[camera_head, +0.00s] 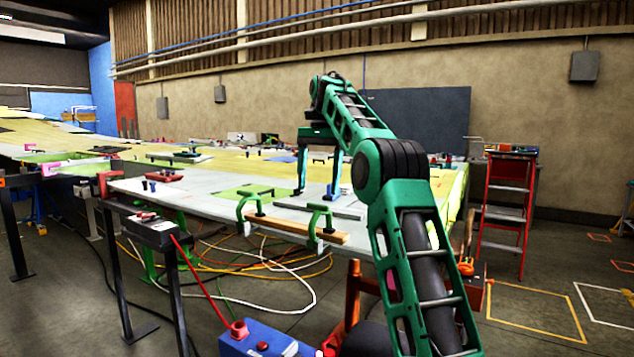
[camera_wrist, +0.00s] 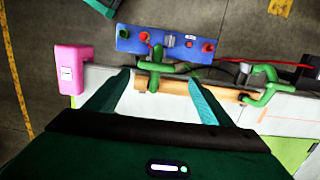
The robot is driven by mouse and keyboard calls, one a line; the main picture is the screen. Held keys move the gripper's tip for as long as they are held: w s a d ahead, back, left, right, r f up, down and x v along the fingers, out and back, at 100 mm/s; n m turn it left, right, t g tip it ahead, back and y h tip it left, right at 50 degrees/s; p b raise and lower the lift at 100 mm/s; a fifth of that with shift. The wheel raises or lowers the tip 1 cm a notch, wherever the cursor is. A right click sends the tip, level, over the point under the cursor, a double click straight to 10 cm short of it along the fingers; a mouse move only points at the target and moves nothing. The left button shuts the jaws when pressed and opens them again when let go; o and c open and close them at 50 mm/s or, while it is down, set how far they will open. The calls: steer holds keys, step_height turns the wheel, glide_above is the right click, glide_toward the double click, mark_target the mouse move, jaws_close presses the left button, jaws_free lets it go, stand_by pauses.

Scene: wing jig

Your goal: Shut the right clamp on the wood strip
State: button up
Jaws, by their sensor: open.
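The wood strip (camera_head: 280,226) lies along the near edge of the wing panel and also shows in the wrist view (camera_wrist: 200,92). The right clamp (camera_head: 318,222), a green C-shaped piece, stands at the strip's right part. In the turned wrist view the right clamp (camera_wrist: 153,68) is on the left, seen between my fingers. The left clamp (camera_head: 248,204) is at the strip's other end. My gripper (camera_head: 316,194) is open and empty, fingers pointing down above the panel behind the right clamp. I cannot tell whether the clamp's jaw touches the strip.
A blue box (camera_head: 262,341) with knobs stands below the panel edge, also seen in the wrist view (camera_wrist: 165,42). A pink block (camera_wrist: 70,70) sits on the edge beside the right clamp. Cables hang under the panel. A red stepladder (camera_head: 508,200) stands at the right.

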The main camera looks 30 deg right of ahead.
steer(key=shift+d+r, duration=0.2)
steer(key=shift+r, duration=0.25)
steer(key=shift+s+a, duration=0.1)
steer(key=shift+s+a, duration=0.15)
steer(key=shift+s, duration=0.05)
steer(key=s+a+f+n, duration=0.2)
steer(key=s+f, duration=0.7)
steer(key=s, duration=0.5)
steer(key=s+a+f+n, duration=0.2)
steer(key=s+f, duration=0.7)
steer(key=s, duration=0.6)
steer(key=s+a+f+n, duration=0.1)
steer(key=s+f+n, duration=0.1)
steer(key=s+f, duration=0.8)
steer(key=s, duration=0.5)
steer(key=shift+s+a+t+h, duration=0.15)
steer(key=shift+a+t+h, duration=0.15)
steer(key=shift+a+h, duration=0.1)
